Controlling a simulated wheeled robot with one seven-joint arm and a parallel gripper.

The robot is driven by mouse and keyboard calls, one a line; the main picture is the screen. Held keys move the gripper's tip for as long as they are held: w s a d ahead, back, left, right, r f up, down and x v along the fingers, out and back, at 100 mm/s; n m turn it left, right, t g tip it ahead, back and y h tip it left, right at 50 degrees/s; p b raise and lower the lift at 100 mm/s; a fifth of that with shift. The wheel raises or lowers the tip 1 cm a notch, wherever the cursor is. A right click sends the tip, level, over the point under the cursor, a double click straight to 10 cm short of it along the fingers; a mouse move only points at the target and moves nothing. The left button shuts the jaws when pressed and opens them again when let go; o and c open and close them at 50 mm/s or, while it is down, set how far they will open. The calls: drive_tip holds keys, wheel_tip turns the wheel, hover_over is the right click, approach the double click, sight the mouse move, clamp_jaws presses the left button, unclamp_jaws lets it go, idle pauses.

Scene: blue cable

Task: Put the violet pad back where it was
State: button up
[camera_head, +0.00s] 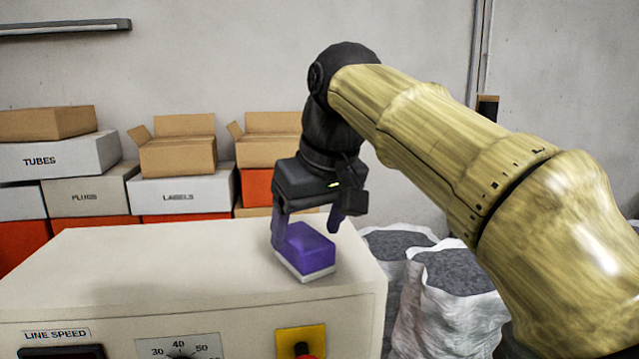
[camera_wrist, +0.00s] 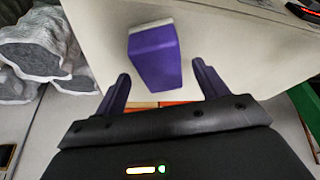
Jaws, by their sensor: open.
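The violet pad (camera_head: 308,245) is a small block with a pale bottom edge. It rests on the cream machine top (camera_head: 150,255), near its right side. In the wrist view the violet pad (camera_wrist: 155,60) lies just ahead of my fingertips, roughly between their lines. My gripper (camera_head: 306,232) is open, with one finger at the pad's left and the other at its upper right in the head view. In the wrist view both violet fingers of my gripper (camera_wrist: 160,80) stand wide apart, with gaps on both sides of the pad.
The machine front has a LINE SPEED label, a dial (camera_head: 180,348) and a red button on a yellow plate (camera_head: 301,342). White sacks (camera_head: 450,300) stand to the right. Cartons and labelled boxes (camera_head: 180,190) are stacked behind. The machine top left of the pad is clear.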

drive_tip(key=p+v, duration=0.1)
drive_tip(key=v, duration=0.8)
drive_tip(key=shift+f, duration=0.1)
idle(0.3)
